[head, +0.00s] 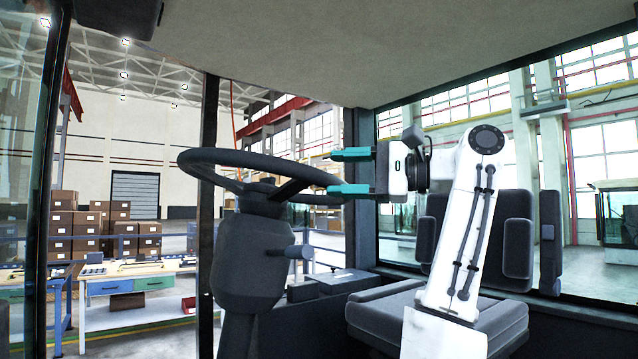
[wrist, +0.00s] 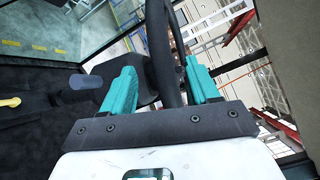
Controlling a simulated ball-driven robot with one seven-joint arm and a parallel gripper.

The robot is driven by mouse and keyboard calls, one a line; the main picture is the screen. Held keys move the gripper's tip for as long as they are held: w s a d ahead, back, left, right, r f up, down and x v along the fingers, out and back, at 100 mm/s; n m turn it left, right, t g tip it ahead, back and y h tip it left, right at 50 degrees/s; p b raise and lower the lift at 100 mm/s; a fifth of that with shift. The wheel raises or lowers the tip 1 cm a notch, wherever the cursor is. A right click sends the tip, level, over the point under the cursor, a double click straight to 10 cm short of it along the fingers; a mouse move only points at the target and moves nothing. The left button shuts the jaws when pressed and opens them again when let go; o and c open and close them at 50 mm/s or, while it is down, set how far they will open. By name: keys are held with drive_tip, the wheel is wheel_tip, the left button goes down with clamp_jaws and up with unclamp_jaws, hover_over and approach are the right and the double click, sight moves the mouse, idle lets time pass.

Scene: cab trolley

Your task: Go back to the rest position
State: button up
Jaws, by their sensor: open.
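My gripper (head: 332,172) is open, with two teal fingers pointing left in the head view, at the right side of the dark steering wheel (head: 230,158). In the wrist view the wheel's rim (wrist: 160,45) passes through the gap between the spread fingers of my gripper (wrist: 161,65). Whether either finger touches the rim I cannot tell. The wheel sits tilted on its dark steering column (head: 250,255). My white arm rises in front of the seat and bends left towards the wheel.
A dark seat (head: 385,312) stands behind my arm. A lever (head: 290,252) sticks out to the right of the column. The cab roof (head: 330,45) hangs overhead, and a dark pillar (head: 207,200) stands left of the wheel. Outside are workbenches (head: 135,268) and stacked boxes (head: 88,228).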

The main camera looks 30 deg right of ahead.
drive_tip(key=shift+v, duration=0.95)
drive_tip(key=w+a+f+n+g+h, duration=0.1)
drive_tip(key=w+f+h, duration=0.15)
drive_tip(key=f, duration=1.45)
drive_tip(key=w+a+f+g+h, duration=0.1)
drive_tip(key=w+f+g+h, duration=0.15)
drive_tip(key=f, duration=1.45)
drive_tip(key=s+a+f+n+g+h, duration=0.1)
drive_tip(key=s+f, duration=0.2)
drive_tip(key=f, duration=0.5)
drive_tip(key=s+a+f+n+g+h, duration=0.1)
drive_tip(key=s+f, duration=0.1)
drive_tip(key=f, duration=0.5)
drive_tip(key=s+a+f+n+g+h, duration=0.1)
drive_tip(key=s+a+f+n+g, duration=0.1)
drive_tip(key=s+f, duration=0.65)
drive_tip(key=s+a+f+n+g+h, duration=0.2)
drive_tip(key=s+f+n, duration=0.1)
drive_tip(key=s+f, duration=0.6)
drive_tip(key=s+a+f+n+g+h, duration=0.1)
drive_tip(key=s+f, duration=0.3)
drive_tip(key=s, duration=0.5)
drive_tip(key=s+a+f+n+g, duration=0.1)
drive_tip(key=s+f+n, duration=0.3)
drive_tip(key=s, duration=0.6)
drive_tip(key=shift+a+f+g+h, duration=0.25)
drive_tip(key=shift+f+g+h, duration=0.2)
drive_tip(key=shift+g, duration=0.3)
